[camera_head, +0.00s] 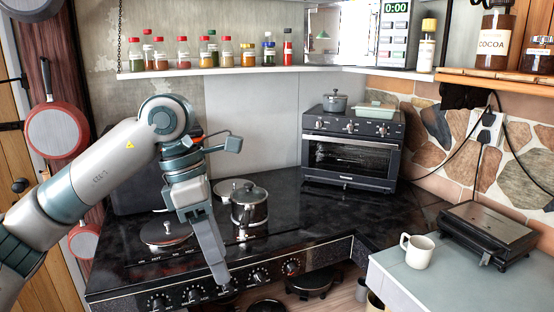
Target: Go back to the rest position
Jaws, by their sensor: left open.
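My left gripper (212,250) hangs from the left arm, pointing down in front of the stove's front edge. The fingers show nearly edge-on, and the gripper is open with nothing seen between them. It is left of a steel pot (249,207) with a lid on the black cooktop (312,215), apart from it as far as I can tell. My right gripper does not show in the head view.
A lidded pan (166,234) sits on the cooktop's left. A toaster oven (350,148) stands at the back right. A white mug (417,251) and a black grill (487,234) stand on the right counter. A spice shelf (240,70) runs above.

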